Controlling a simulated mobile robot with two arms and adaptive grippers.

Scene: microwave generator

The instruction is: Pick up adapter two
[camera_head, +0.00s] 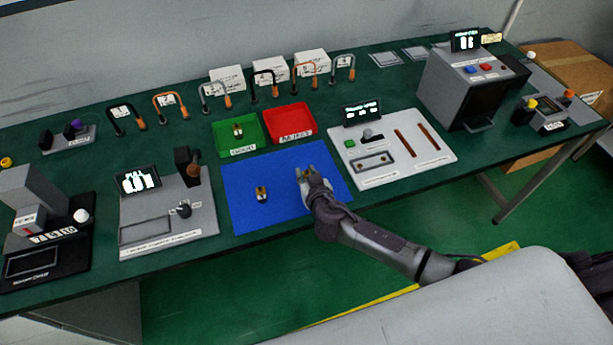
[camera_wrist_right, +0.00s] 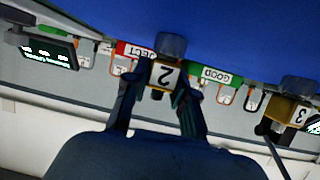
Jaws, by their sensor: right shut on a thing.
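My right gripper (camera_head: 307,174) is over the right part of the blue mat (camera_head: 240,215). It also shows in the right wrist view (camera_wrist_right: 160,92), shut on adapter two (camera_wrist_right: 164,76), a small brass-coloured block with a white label marked 2 and a grey end. The fingers lie on both sides of it. I cannot tell whether it touches the mat. In the head view the fingers mostly hide it. Adapter three (camera_head: 262,194) stands on the mat to the left of the gripper; its label 3 shows in the right wrist view (camera_wrist_right: 292,112). My left gripper is not in view.
A green GOOD tray (camera_head: 224,143) holding one adapter (camera_head: 238,131) and a red REJECT tray (camera_head: 290,128) stand behind the mat. A grey station (camera_head: 150,240) is left, a white fixture panel (camera_head: 440,150) right. Several cables line the back. The mat's middle is clear.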

